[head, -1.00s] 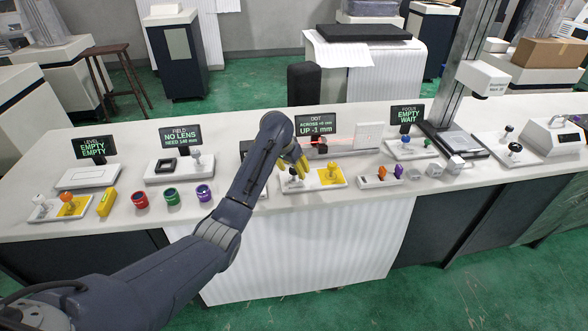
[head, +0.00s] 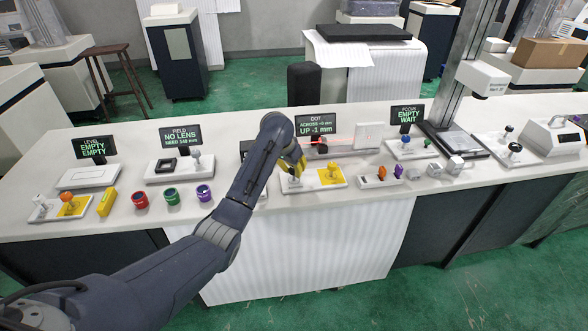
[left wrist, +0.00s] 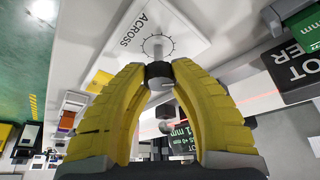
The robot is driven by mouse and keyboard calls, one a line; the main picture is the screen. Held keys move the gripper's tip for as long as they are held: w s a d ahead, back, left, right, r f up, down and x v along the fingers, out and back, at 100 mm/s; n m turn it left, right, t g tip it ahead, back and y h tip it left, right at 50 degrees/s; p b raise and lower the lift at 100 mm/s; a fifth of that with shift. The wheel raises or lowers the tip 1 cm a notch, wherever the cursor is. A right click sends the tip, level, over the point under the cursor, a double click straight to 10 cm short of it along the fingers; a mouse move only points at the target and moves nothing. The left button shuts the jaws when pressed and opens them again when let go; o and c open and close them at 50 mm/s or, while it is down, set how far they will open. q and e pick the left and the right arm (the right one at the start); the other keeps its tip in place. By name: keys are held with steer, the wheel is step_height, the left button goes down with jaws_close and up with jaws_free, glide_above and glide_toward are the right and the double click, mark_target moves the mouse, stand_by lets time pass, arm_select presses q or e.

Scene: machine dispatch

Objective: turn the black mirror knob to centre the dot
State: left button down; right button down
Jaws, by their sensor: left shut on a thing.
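My left gripper (head: 296,164) reaches down over the DOT station's white and yellow plate (head: 312,185). In the left wrist view its yellow fingers (left wrist: 160,71) are shut on the black mirror knob (left wrist: 158,69), with one fingertip on each side. The knob sits on a short post over a round tick scale on the plate part marked ACROSS (left wrist: 115,38). In the head view the gripper mostly hides this knob. A yellow-orange knob (head: 332,172) stands on the plate's yellow half. The DOT screen (head: 315,124) reads UP -1 mm; its ACROSS figure is too small to read surely.
A white target card (head: 369,135) stands behind the plate, with a faint red beam near it. A tray with orange and purple pieces (head: 380,177) is close on the right. Red, green and purple jars (head: 172,196) stand to the left. The bench front edge is clear.

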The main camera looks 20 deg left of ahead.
stand_by(0.3)
arm_select(q)
steer(key=c, duration=1)
jaws_free()
steer(key=shift+v, duration=6)
steer(key=shift+w+d+r, duration=0.1)
steer(key=shift+d, duration=0.05)
